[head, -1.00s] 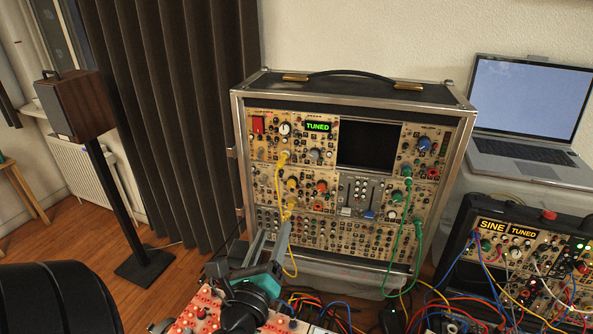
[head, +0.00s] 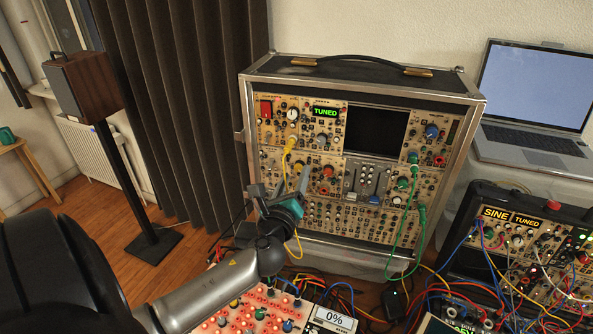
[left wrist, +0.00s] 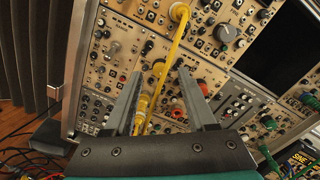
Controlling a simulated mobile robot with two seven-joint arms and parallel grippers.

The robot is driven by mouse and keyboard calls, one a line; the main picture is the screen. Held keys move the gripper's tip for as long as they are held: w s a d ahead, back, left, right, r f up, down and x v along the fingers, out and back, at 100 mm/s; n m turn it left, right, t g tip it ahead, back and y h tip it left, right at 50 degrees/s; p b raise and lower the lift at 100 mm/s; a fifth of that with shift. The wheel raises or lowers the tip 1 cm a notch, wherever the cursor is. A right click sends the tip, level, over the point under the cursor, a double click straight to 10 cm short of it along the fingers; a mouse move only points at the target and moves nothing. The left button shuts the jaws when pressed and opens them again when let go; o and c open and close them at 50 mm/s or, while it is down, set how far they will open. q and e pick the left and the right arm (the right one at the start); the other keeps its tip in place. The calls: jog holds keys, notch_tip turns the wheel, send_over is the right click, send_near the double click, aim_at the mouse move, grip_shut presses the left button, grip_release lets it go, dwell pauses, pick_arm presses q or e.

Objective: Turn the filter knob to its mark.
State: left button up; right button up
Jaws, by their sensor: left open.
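The synth rack (head: 480,112) stands upright in its case, its panel full of knobs and jacks. I cannot read which knob is the filter knob, nor see its mark. My left gripper (head: 292,175) is open and empty in front of the panel's left half. In the left wrist view a yellow knob (left wrist: 158,67) appears between the open fingertips (left wrist: 161,74), and I cannot tell whether they touch it. A red knob (left wrist: 202,87) is just right of them, and a large grey knob (left wrist: 225,33) is higher up. My right gripper is not in view.
A yellow cable (left wrist: 166,62) runs down between my fingers in the wrist view. A green cable (head: 422,235) hangs at the panel's right. Many cables lie below the rack.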

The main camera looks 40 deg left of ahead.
aim_at(299, 167)
pick_arm(q)
jog(key=shift+x, duration=1.2)
grip_shut()
